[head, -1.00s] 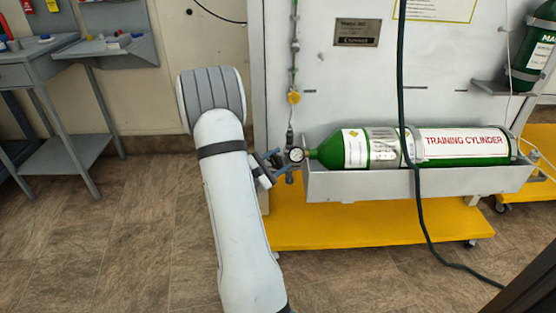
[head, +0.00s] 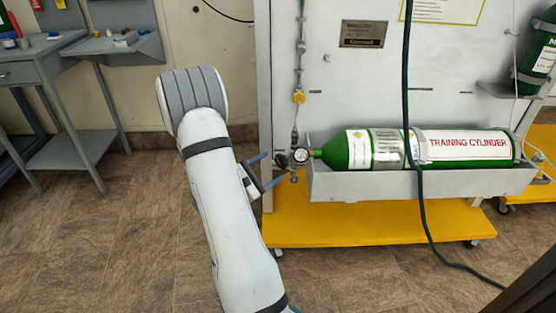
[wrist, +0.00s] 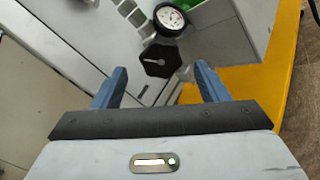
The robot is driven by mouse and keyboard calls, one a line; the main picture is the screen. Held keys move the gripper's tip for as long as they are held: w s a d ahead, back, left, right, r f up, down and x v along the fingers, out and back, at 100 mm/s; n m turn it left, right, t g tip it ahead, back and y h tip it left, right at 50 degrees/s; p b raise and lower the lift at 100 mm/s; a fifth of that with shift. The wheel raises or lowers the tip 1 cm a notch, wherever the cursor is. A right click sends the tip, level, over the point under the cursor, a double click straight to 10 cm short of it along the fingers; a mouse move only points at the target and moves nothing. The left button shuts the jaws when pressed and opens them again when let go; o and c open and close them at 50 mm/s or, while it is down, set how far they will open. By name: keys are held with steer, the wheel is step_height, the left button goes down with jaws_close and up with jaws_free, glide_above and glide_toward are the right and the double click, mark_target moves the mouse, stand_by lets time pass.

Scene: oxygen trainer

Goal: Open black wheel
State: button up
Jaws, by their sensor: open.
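The black wheel (wrist: 160,60) is a dark many-sided knob with a light mark, just beyond my fingertips in the wrist view. In the head view the wheel (head: 282,160) is small and dark, left of the round white gauge (head: 301,155). The gauge (wrist: 170,17) also shows above the wheel in the wrist view. My gripper (head: 268,170) is open, left of the wheel. In the wrist view my gripper (wrist: 162,78) has its blue-grey fingers spread on either side of the wheel's line, with nothing between them. The fingers appear apart from the wheel.
The green training cylinder (head: 450,147) lies in a grey trough (head: 420,183) to the right. A yellow base (head: 370,228) is below. A dark hose (head: 411,110) hangs in front of the cylinder. Grey worktables (head: 60,75) stand at the left. The floor between them is open.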

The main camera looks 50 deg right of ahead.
mark_target(279, 162)
steer(key=shift+w+a, duration=0.1)
steer(key=shift+a, duration=0.85)
steer(key=d+n, duration=0.3)
steer(key=n, duration=0.1)
steer(key=d+n, duration=0.2)
steer(key=shift+s+d+f, duration=0.1)
steer(key=shift+s+d, duration=0.25)
steer(key=shift+s, duration=0.05)
steer(key=c, duration=1)
